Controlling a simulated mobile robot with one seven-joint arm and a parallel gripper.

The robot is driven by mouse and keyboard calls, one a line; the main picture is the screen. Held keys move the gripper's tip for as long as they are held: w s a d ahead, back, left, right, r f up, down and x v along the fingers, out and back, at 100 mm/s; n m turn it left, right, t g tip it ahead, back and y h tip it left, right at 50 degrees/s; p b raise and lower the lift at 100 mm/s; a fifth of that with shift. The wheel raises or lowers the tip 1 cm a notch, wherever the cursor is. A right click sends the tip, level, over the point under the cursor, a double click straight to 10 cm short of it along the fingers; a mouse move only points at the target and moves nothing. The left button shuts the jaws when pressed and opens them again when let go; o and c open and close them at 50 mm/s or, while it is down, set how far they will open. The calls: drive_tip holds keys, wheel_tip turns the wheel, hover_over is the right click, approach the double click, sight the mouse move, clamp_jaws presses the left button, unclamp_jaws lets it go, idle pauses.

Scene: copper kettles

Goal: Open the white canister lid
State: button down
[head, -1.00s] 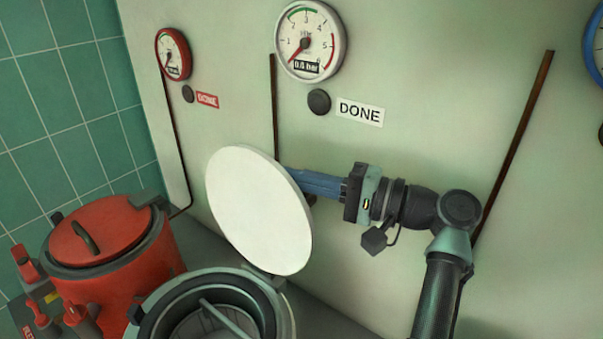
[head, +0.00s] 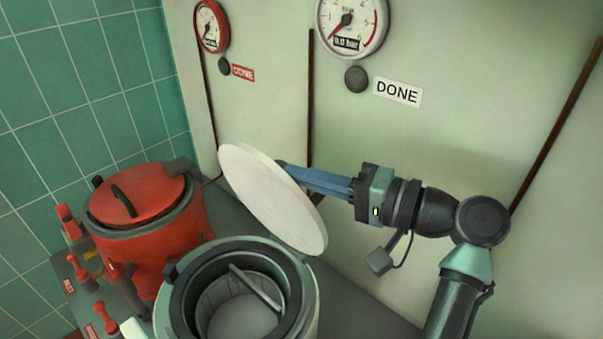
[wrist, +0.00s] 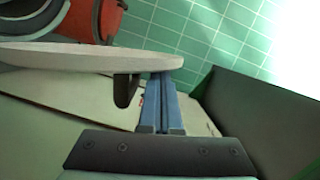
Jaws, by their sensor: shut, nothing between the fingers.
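The white canister (head: 309,308) stands at the bottom middle of the head view, its dark-rimmed mouth uncovered. Its round white lid (head: 270,195) stands raised and slanted at the back of the mouth. In the wrist view the lid (wrist: 70,55) shows nearly edge-on, with a black handle (wrist: 125,90) on the side facing me. My gripper (head: 284,167) has its blue fingers shut and empty behind the lid. The tips (wrist: 164,78) are at the lid's edge, beside the handle; part of them is hidden by the lid, and I cannot tell whether they touch it.
A red canister (head: 150,250) with its lid on stands to the left, with several red-handled levers (head: 75,265) before it. The pale wall behind carries a red gauge (head: 211,27), a white gauge (head: 350,22), a DONE label (head: 398,92) and dark vertical pipes (head: 310,100).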

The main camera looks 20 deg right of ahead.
drive_tip(key=b+v, duration=0.1)
drive_tip(key=v, duration=1.1)
drive_tip(key=shift+d, duration=0.2)
